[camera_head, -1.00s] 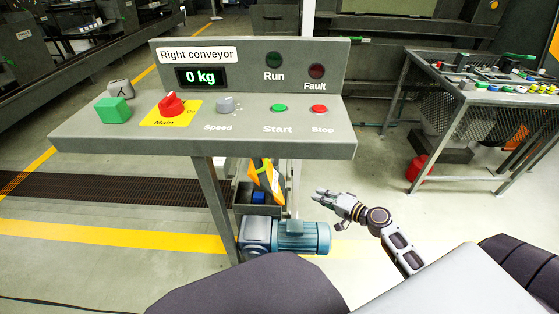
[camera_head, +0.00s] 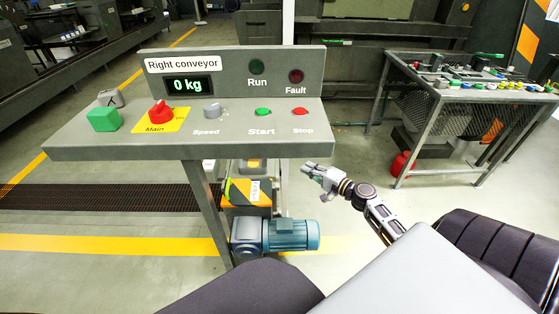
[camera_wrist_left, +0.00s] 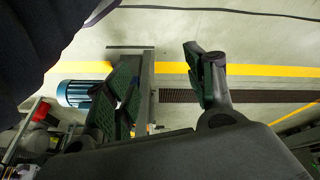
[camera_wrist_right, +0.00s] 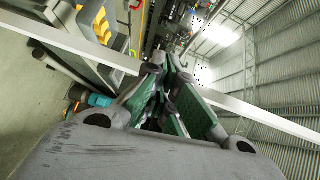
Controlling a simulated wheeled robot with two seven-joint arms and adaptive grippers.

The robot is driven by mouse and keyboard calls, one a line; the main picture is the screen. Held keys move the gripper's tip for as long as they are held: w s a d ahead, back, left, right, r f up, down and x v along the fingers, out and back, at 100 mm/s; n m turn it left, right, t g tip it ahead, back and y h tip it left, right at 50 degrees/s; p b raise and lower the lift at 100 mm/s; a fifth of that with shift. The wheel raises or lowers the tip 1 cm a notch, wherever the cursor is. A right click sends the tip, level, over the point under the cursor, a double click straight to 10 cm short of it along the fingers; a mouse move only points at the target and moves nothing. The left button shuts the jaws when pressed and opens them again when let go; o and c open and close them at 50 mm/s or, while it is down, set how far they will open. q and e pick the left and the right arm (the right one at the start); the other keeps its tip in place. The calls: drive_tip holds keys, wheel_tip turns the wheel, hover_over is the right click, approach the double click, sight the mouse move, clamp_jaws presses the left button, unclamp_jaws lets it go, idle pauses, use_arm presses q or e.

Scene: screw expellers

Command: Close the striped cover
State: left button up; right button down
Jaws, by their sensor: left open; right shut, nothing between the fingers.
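The yellow-orange and black striped cover (camera_head: 248,192) is below the control panel, just above the blue motor (camera_head: 291,235). It lies down over the box, with a white label on it; the box's inside is hidden. My right gripper (camera_head: 308,170) is to the right of the cover and apart from it, near the panel's lower right corner. Its fingers are together and empty, as the right wrist view (camera_wrist_right: 168,90) also shows. My left gripper (camera_wrist_left: 165,85) shows only in the left wrist view, with its fingers wide apart and nothing between them.
The control panel (camera_head: 100,146) with buttons and a red knob overhangs the cover. Its support leg (camera_head: 207,205) stands to the left of the box. A mesh-sided table (camera_head: 440,110) with small parts stands at the right.

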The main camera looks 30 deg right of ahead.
use_arm(q)
drive_tip(key=shift+t+h, duration=0.4)
drive_tip(key=f, duration=0.1)
drive_tip(key=d+f+b, duration=0.1)
drive_tip(key=f, duration=0.1)
drive_tip(key=f+b, duration=0.1)
drive_tip(key=f, duration=0.1)
drive_tip(key=shift+w+d, duration=0.25)
drive_tip(key=shift+w, duration=0.1)
use_arm(e)
drive_tip(key=a+x, duration=0.2)
drive_tip(key=x, duration=1)
drive_tip(key=shift+a+f, duration=0.2)
drive_tip(key=shift+a, duration=0.25)
use_arm(q)
drive_tip(key=shift+r, duration=0.15)
